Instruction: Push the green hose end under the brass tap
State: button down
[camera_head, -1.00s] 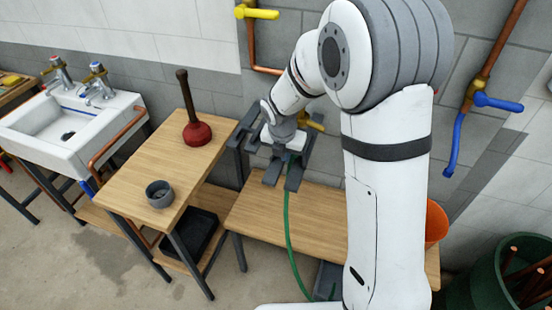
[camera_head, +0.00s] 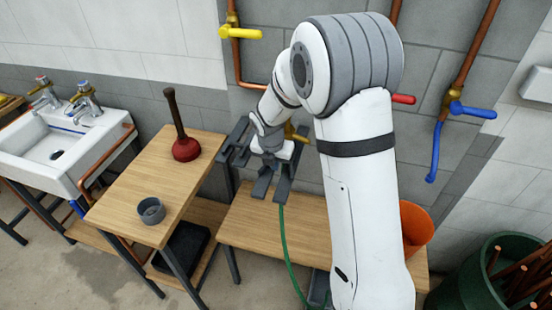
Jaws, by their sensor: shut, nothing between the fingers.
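The green hose (camera_head: 284,240) rises from the floor past the front edge of the low wooden bench to my gripper. Its upper end is hidden at the grey fingers, so I cannot tell whether they touch it. My gripper (camera_head: 272,188) is shut with nothing held, low over the back of the bench near the wall. The brass tap (camera_head: 302,132) shows only in part, just behind and above my gripper, with my arm beside it. The gap between the hose end and the tap outlet is hidden.
A taller wooden table (camera_head: 150,185) with a plunger (camera_head: 186,148) and grey cup (camera_head: 151,210) stands left of the bench (camera_head: 250,225). An orange bucket (camera_head: 416,222) is right of my arm. Yellow (camera_head: 246,33), red (camera_head: 403,99) and blue (camera_head: 472,110) valve handles stick out from wall pipes.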

jog(key=s+b+v, duration=0.1)
jog(key=v, duration=0.9)
jog(key=s+f+t+b, duration=0.1)
jog(key=s+t+b, duration=0.1)
jog(key=s+f+n+t+h+b, duration=0.1)
jog(key=s+t+b, duration=0.1)
jog(key=b, duration=0.1)
jog(key=s+f+t+b, duration=0.1)
jog(key=s+t+b, duration=0.1)
jog(key=b, duration=0.1)
jog(key=shift+f+n, duration=0.1)
jog(key=shift+n, duration=0.2)
jog(key=w+d+f+b, duration=0.1)
jog(key=w+d+f, duration=0.2)
jog(key=w+f, duration=0.3)
jog(key=w, duration=0.4)
jog(key=shift+w+f+b, duration=0.3)
jog(key=shift+f+b, duration=0.1)
jog(key=w, duration=0.1)
jog(key=w+d, duration=0.1)
jog(key=w, duration=0.1)
jog(key=shift+w+p, duration=0.1)
jog(key=shift+p, duration=0.3)
jog(key=shift+a, duration=0.1)
